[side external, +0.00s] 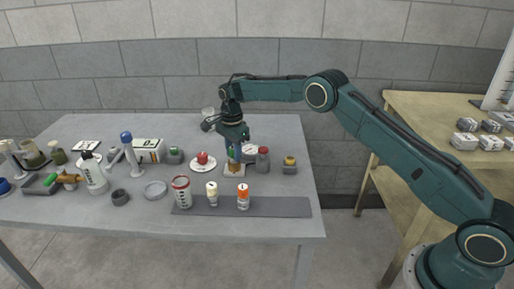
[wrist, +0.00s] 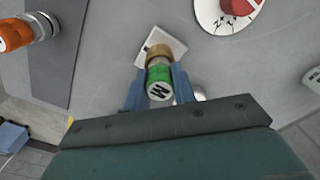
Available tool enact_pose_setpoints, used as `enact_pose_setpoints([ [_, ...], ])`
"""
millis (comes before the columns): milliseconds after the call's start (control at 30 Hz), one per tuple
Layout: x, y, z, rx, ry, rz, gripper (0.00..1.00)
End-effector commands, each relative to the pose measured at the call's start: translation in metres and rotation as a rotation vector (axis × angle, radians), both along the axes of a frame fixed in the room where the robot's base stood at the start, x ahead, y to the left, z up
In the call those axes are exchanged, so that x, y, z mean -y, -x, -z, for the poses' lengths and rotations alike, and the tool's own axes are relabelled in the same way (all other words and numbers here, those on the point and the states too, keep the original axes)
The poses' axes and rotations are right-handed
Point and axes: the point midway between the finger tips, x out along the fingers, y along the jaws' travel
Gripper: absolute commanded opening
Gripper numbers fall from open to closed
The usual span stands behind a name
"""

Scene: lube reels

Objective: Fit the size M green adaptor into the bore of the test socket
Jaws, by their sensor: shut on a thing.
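The green adaptor (wrist: 158,76) has a white end marked M and sits between the two blue fingers of my gripper (wrist: 160,92), which is shut on it. In the side view my gripper (side external: 233,152) points down with the adaptor (side external: 231,153) between its fingers. The test socket (wrist: 160,50) is a brass-coloured round part on a pale square plate (wrist: 177,48). In the side view the socket (side external: 235,167) is directly below the gripper. The adaptor overlaps the socket in the wrist view and hides its bore. I cannot tell whether they touch.
An orange-topped bottle (side external: 243,196) and others stand on the dark mat (side external: 285,207) in front.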

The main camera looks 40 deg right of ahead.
Motion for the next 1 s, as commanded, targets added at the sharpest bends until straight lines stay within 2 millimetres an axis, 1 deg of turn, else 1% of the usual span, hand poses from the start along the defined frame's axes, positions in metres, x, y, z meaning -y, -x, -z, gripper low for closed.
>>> enact_pose_setpoints([
  [400,0.0000,-0.0001,0.0032,0.000,0.000,0.000,0.00],
  [433,0.0000,0.0001,0.0038,-0.001,0.000,0.000,0.28],
  [533,0.0000,0.0001,0.0035,-0.001,0.000,0.000,0.48],
  [867,0.0000,0.0000,0.0026,0.000,0.000,0.000,0.48],
  [1000,0.0000,-0.0003,-0.0022,0.001,0.000,0.000,0.48],
])
